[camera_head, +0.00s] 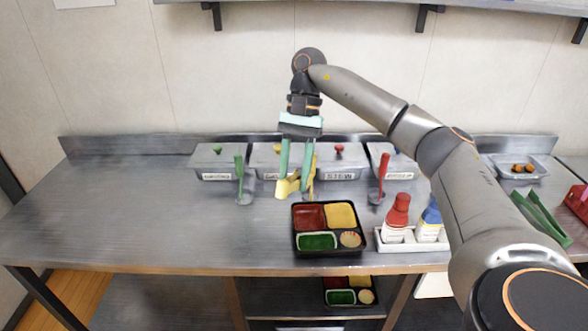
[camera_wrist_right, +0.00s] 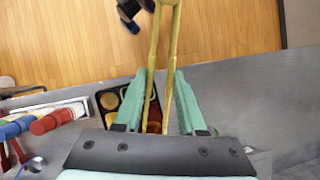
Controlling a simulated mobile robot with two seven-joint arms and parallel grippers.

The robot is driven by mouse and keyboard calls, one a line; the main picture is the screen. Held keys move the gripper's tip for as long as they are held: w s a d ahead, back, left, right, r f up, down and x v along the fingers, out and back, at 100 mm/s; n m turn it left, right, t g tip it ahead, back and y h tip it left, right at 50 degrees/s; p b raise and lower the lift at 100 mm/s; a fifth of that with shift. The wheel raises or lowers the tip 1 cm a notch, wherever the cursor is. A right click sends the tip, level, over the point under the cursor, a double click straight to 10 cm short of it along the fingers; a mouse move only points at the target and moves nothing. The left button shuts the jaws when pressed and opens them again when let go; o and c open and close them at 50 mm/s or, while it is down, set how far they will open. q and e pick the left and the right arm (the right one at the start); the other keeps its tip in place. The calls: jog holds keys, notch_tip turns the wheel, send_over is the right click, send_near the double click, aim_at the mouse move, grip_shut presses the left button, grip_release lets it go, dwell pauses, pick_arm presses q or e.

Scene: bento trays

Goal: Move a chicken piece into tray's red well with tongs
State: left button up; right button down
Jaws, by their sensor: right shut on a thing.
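My right gripper (camera_head: 296,186) points down behind the bento tray, its teal fingers shut on yellow tongs (camera_head: 288,187). In the right wrist view the tongs (camera_wrist_right: 165,60) run up the picture from between the fingers (camera_wrist_right: 168,110). I cannot tell whether the tongs hold anything. The black bento tray (camera_head: 330,254) stands near the counter's front edge. Its red well (camera_head: 310,216) is at the back left, and no chicken shows in it. Brown chicken pieces (camera_head: 523,169) lie in a metal pan (camera_head: 500,167) at the far right. My left gripper is out of view.
Lidded metal containers (camera_head: 339,174) line the back. A green ladle (camera_head: 240,180) and red ladle (camera_head: 382,178) stand before them. A white holder (camera_head: 385,247) with a red bottle (camera_head: 397,212) and blue bottle (camera_head: 430,216) is right of the tray. Green tongs (camera_head: 541,217) lie right.

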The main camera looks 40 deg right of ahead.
notch_tip(320, 180, down, 13)
jog(key=b, duration=0.7)
jog(key=shift+r+b, duration=0.2)
jog(key=shift+b, duration=0.2)
jog(key=shift+f, duration=0.1)
notch_tip(320, 180, down, 3)
jog(key=shift+r+b, duration=0.15)
jog(key=shift+b, duration=0.9)
